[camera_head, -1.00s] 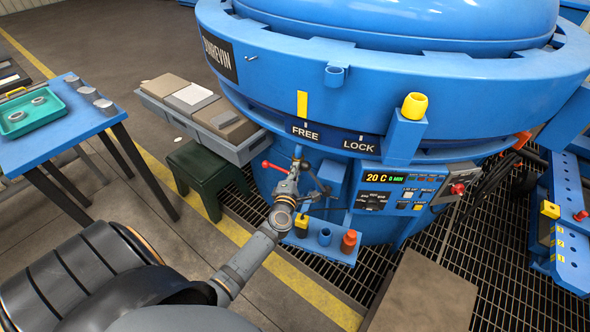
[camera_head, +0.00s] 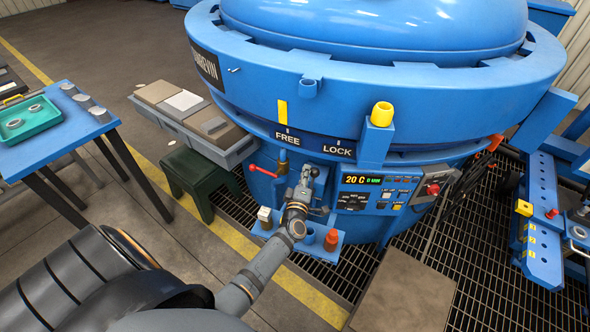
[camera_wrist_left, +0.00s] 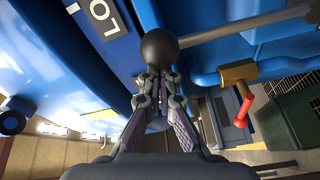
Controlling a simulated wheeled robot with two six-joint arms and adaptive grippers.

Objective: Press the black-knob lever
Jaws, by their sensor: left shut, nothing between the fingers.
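The black knob (camera_wrist_left: 159,48) shows large in the left wrist view, on the end of a grey lever rod (camera_wrist_left: 245,27). In the head view the small dark knob (camera_head: 314,172) is at the furnace front below the FREE and LOCK labels. My left gripper (camera_head: 306,178) is right at it, its fingers shut and empty. In the wrist view the fingertips (camera_wrist_left: 157,78) lie just below the knob in the picture, partly behind it; I cannot tell whether they touch it. My right gripper is not in view.
A red-handled lever (camera_head: 263,170) is left of my gripper. The lit control panel (camera_head: 371,190) is to its right. A small blue shelf (camera_head: 322,248) below carries a red item (camera_head: 332,238). A green stool (camera_head: 198,180) and a blue table (camera_head: 60,135) stand left.

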